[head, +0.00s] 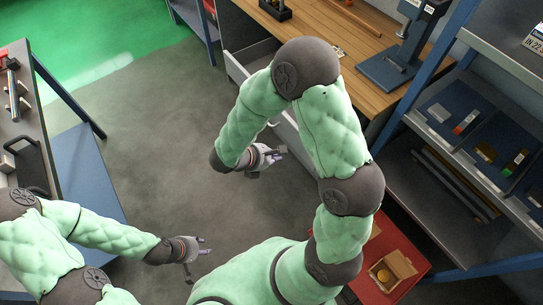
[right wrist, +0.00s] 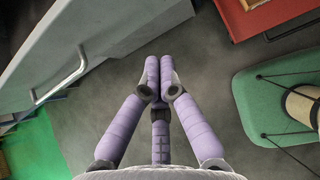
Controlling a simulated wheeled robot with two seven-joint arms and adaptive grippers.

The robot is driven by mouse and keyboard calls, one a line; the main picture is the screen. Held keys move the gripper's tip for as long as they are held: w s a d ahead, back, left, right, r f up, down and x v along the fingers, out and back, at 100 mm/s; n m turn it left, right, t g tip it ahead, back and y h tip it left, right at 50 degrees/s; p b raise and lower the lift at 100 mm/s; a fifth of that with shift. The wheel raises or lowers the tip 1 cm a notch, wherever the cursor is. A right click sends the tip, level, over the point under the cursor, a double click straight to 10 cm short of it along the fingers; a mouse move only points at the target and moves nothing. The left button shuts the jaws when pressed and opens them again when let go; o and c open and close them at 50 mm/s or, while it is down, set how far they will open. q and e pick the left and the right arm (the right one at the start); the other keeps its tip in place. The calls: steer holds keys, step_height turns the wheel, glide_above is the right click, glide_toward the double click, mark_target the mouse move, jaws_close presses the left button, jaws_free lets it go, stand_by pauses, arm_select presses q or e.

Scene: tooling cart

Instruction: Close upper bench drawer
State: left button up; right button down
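The upper bench drawer (head: 236,68) stands pulled out from under the wooden bench top (head: 310,25); my right arm hides part of it. Its pale front with a metal bar handle (right wrist: 64,80) shows at the left of the right wrist view. My right gripper (head: 280,152) is beside the drawer front in the head view, over the floor. In the right wrist view (right wrist: 160,72) its fingers are drawn together with nothing between them, apart from the handle. My left gripper (head: 197,255) is spread open and empty over the floor, far from the drawer.
A blue press-like stand (head: 395,70) sits on the bench. A shelf rack with blue bins (head: 450,110) is at right. A red cabinet (head: 415,262) carries a cardboard box (head: 392,270). A tool cart (head: 22,110) is at left. The grey floor (head: 150,130) between is clear.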

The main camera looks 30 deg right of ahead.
mark_target(301, 150)
steer(key=shift+w+d+f+b, duration=0.1)
steer(key=shift+d+f+b, duration=0.55)
steer(key=shift+d, duration=0.75)
steer(key=shift+w+d+f+b, duration=0.1)
steer(key=shift+d+f+b, duration=0.2)
steer(key=shift+d+f, duration=0.8)
steer(key=shift+w+d+f+b, duration=0.1)
steer(key=shift+d+f+b, duration=0.4)
steer(key=shift+d, duration=1.15)
steer(key=shift+d, duration=0.1)
steer(key=shift+d, duration=0.3)
steer(key=d, duration=0.8)
steer(key=w+d+b, duration=0.1)
steer(key=d, duration=0.8)
steer(key=w+d, duration=0.1)
steer(key=d, duration=0.8)
steer(key=shift+r, duration=0.1)
steer(key=shift+d, duration=0.1)
